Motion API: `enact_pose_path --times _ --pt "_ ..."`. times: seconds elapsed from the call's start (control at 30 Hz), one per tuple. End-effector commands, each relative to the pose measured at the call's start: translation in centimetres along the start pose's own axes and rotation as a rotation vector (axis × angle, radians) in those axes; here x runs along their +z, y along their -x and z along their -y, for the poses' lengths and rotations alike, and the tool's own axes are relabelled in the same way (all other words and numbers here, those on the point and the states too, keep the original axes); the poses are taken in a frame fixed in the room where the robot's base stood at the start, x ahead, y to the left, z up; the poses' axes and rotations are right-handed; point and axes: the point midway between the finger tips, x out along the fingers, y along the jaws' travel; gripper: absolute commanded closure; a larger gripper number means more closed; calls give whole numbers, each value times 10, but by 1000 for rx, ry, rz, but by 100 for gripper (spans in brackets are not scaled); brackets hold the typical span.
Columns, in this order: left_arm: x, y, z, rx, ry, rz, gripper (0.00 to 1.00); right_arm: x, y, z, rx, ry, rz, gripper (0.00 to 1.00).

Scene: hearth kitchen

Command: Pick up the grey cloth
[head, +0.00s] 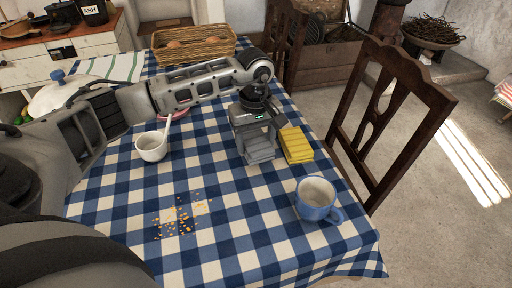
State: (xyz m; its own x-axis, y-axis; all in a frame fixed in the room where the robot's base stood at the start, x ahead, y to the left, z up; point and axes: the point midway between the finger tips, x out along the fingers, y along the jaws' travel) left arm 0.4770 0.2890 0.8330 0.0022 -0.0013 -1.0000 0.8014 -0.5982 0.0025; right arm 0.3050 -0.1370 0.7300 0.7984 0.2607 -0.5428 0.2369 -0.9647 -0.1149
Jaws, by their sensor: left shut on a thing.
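The grey cloth (260,154) is a small folded, ridged piece on the blue-checked tablecloth (240,233), right of the middle of the table. My left gripper (257,138) points down over it and is shut on its upper part. I cannot tell whether the cloth still touches the table. My right gripper is not in view.
A yellow folded cloth (296,146) lies close to the right of the grey one. A blue mug (317,199) stands in front, a white cup (152,147) to the left, orange crumbs (178,220) nearer me. A basket (193,43) is at the back; a wooden chair (388,120) stands right.

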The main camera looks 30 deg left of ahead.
Motion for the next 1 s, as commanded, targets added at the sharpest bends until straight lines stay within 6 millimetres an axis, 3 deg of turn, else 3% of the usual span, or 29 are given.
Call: enact_pose_path --times 0.23,0.4,0.6,1.0 --pt "38 57 33 0 -6 -5 61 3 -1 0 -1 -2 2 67" --pt "71 72 60 -3 -5 -3 61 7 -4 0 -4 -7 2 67" --pt "96 87 80 -3 -3 -1 61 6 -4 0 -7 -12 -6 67" --pt "105 93 87 -3 -1 0 61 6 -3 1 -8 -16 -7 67"
